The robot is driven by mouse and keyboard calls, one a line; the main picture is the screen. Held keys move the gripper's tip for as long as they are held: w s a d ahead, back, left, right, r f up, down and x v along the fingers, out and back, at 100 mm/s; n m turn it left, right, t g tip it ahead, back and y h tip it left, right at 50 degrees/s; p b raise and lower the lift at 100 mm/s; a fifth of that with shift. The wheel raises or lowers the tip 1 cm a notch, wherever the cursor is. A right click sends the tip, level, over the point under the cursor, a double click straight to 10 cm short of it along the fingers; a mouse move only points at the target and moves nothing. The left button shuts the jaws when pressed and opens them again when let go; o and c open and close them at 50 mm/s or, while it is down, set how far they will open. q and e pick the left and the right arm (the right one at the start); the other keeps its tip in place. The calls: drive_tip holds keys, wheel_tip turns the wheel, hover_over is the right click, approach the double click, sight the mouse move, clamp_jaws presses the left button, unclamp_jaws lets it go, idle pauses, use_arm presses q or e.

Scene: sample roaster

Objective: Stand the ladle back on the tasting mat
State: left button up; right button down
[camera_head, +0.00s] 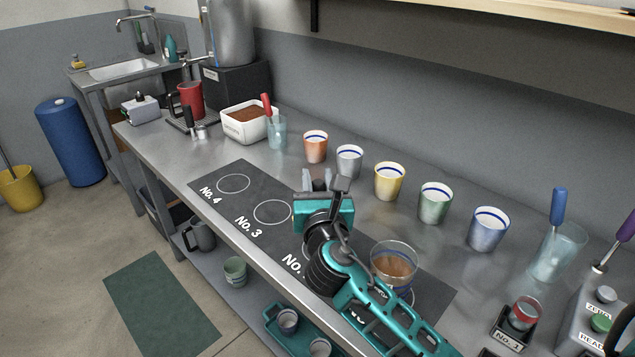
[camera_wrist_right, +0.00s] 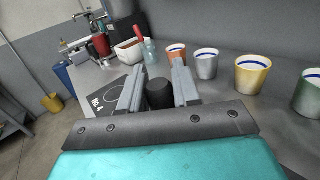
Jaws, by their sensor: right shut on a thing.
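My right gripper (camera_head: 317,182) is above the dark tasting mat (camera_head: 257,188), near the No. 3 place. It is shut on a dark round-ended piece, seemingly the handle of the ladle (camera_wrist_right: 159,94), which shows between the two fingers in the wrist view. The rest of the ladle is hidden by the gripper, so I cannot tell its tilt or whether it touches the mat. The mat has white rings and labels; No. 4 and No. 3 are bare. A glass with brown liquid (camera_head: 394,265) stands towards its right end. My left gripper is not in view.
A row of colored cups stands behind the mat, from the orange cup (camera_head: 316,147) to the blue cup (camera_head: 488,229). A glass with a red-handled tool (camera_head: 277,133) and a white tub (camera_head: 246,122) are further left. A glass with a blue-handled tool (camera_head: 558,250) stands right.

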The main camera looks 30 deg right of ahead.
drive_tip(key=shift+f, duration=0.1)
drive_tip(key=c, duration=0.8)
unclamp_jaws()
drive_tip(key=v, duration=1.2)
drive_tip(key=shift+a, duration=0.1)
